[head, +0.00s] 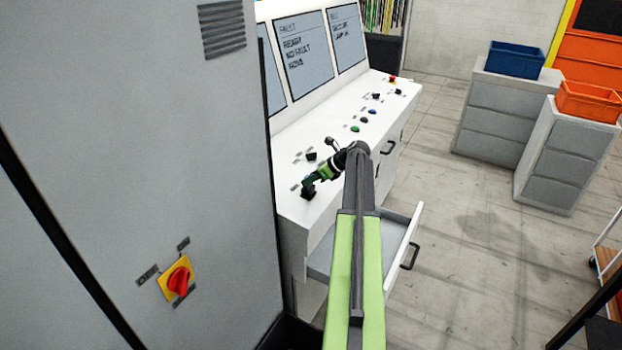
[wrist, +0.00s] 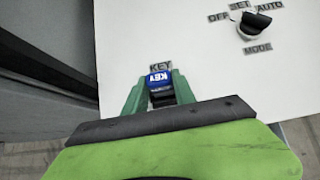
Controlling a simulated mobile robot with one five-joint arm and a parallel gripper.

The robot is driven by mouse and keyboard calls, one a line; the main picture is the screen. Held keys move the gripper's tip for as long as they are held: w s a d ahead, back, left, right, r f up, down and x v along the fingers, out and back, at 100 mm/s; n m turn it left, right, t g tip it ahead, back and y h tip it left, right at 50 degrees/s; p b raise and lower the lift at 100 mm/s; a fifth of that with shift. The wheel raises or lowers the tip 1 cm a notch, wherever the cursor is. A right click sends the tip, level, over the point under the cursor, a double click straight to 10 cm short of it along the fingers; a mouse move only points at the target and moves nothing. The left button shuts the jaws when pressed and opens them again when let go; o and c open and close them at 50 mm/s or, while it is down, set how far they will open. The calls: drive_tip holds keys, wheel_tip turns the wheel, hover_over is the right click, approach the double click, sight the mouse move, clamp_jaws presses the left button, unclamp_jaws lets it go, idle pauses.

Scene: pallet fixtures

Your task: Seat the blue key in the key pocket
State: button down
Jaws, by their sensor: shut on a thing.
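The blue key (wrist: 158,78) shows in the wrist view between the two green fingers of my gripper (wrist: 157,88). My gripper is shut on it, just below the KEY label (wrist: 160,66) on the white panel. In the head view my gripper (head: 308,188) is at the near left end of the console's top. A dark block shows under the key in the wrist view. The key pocket itself is hidden by the key and fingers, and I cannot tell how deep the key sits.
The white console (head: 345,135) carries a black mode knob (wrist: 256,22), several buttons and screens. An open drawer (head: 395,240) juts out below. A grey cabinet (head: 130,150) with a red switch (head: 178,279) stands close on the left.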

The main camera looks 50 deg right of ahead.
drive_tip(key=shift+f, duration=0.45)
drive_tip(key=shift+f+b, duration=0.4)
drive_tip(key=shift+b, duration=0.2)
drive_tip(key=c, duration=0.9)
unclamp_jaws()
drive_tip(key=shift+c, duration=0.2)
drive_tip(key=p+v, duration=1.2)
drive_tip(key=v, duration=0.5)
drive_tip(key=shift+r, duration=0.25)
drive_tip(key=shift+d, duration=0.1)
